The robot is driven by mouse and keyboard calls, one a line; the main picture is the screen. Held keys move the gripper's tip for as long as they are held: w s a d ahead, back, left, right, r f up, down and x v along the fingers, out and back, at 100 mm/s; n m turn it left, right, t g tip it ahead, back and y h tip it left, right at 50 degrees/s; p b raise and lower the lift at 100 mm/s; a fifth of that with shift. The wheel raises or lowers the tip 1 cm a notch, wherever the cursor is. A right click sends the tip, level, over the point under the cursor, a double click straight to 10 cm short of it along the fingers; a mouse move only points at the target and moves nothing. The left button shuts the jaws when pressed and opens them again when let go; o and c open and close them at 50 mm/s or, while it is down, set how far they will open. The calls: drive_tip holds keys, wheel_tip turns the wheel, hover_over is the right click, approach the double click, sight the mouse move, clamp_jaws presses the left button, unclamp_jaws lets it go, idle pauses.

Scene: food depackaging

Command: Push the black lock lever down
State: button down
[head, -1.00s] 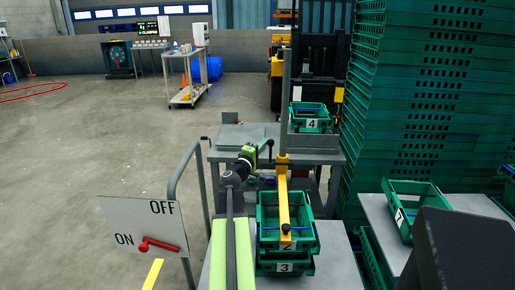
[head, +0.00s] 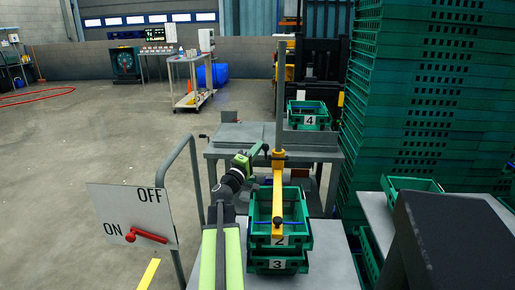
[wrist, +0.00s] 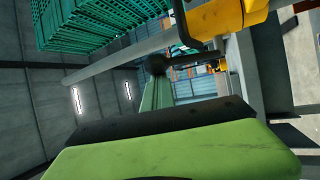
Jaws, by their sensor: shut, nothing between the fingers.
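A dark round knob (wrist: 157,64) shows in the wrist view, just beyond the tip of my gripper. It looks like the end of the black lock lever, next to the yellow clamp (wrist: 210,17); I cannot tell whether my gripper touches it. My gripper (head: 259,149), green and shut, is just left of the clamp. In the wrist view its narrow green tip (wrist: 155,95) points toward the knob. The lever is not clear in the head view.
Green crates marked 2 (head: 300,239) and 3 (head: 299,263) are stacked beneath the yellow arm. Crate 4 (head: 318,122) stands farther back by a grey table (head: 235,134). An ON/OFF panel (head: 110,203) with a red lever is at left. Tall crate stacks (head: 425,100) fill the right.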

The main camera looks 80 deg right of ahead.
drive_tip(key=shift+s+a+f+b, duration=0.15)
drive_tip(key=shift+a+f+b, duration=0.65)
drive_tip(key=shift+f, duration=0.1)
drive_tip(key=shift+s+a+f+b, duration=0.1)
drive_tip(key=shift+a+f+b, duration=0.55)
drive_tip(key=shift+f+b, duration=0.2)
drive_tip(key=shift+f, duration=0.1)
drive_tip(key=w+a+f+b, duration=0.3)
drive_tip(key=w+f+b, duration=0.2)
drive_tip(key=w, duration=0.1)
drive_tip(key=shift+w+a+f+b, duration=0.3)
drive_tip(key=shift+a+f+b, duration=0.05)
drive_tip(key=shift+f+b, duration=0.05)
